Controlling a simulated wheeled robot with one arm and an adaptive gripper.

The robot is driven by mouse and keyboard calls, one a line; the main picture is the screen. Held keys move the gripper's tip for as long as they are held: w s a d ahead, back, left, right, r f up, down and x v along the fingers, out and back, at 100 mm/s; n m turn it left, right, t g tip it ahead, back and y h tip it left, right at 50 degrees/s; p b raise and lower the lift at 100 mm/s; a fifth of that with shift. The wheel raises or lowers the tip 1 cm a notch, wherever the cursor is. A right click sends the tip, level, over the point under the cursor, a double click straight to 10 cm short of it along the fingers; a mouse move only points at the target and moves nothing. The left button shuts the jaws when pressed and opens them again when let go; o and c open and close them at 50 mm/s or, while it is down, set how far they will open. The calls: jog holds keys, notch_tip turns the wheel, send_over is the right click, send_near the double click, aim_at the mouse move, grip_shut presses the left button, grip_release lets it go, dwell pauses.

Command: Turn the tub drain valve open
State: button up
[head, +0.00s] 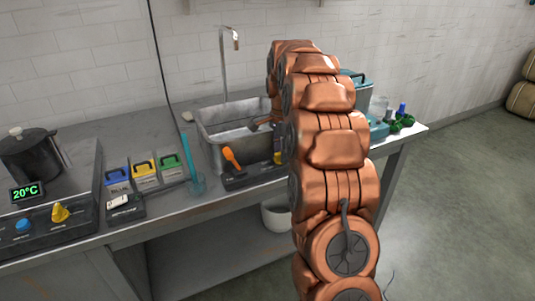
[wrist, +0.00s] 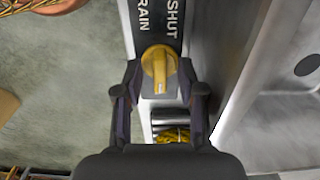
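The drain valve is a yellow knob (wrist: 160,68) on a dark panel lettered DRAIN and SHUT in the wrist view. Its raised grip runs roughly up and down in that picture. My gripper (wrist: 160,74) is open, with one finger on each side of the knob and a small gap showing at both sides. In the head view the yellow knob (head: 278,157) shows only in part beside my copper arm, at the front of the metal tub (head: 209,142). My gripper is hidden behind the arm there.
An orange lever (head: 232,159) stands left of the knob on the tub's front.

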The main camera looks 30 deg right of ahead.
aim_at(277, 163)
jog(key=n+p, duration=0.1)
jog(key=n, duration=0.4)
jog(key=shift+r, duration=0.1)
jog(key=n+p, duration=0.1)
jog(key=n, duration=0.3)
jog(key=shift+p, duration=0.4)
jog(key=n+p, duration=0.2)
jog(key=n, duration=0.2)
jog(key=shift+n, duration=0.3)
jog(key=n+p, duration=0.3)
jog(key=n, duration=0.1)
jog(key=shift+r, duration=0.1)
jog(key=shift+w+r+b, duration=0.1)
jog(key=shift+r+b, duration=0.1)
jog(key=shift+b, duration=0.1)
notch_tip(277, 163, up, 7)
jog(key=shift+r+b, duration=0.1)
jog(key=shift+b, duration=0.4)
jog(key=s+a+r+n+p, duration=0.1)
jog(key=s+a+r, duration=0.3)
jog(key=s+a, duration=0.5)
jog(key=s+a+r+g+p, duration=0.1)
jog(key=s+a+r+p, duration=0.3)
jog(key=s+a, duration=0.5)
jog(key=shift+s+a+n, duration=0.15)
jog(key=shift+a+n, duration=0.25)
jog(key=shift+a, duration=0.15)
jog(key=shift+s+f, duration=0.1)
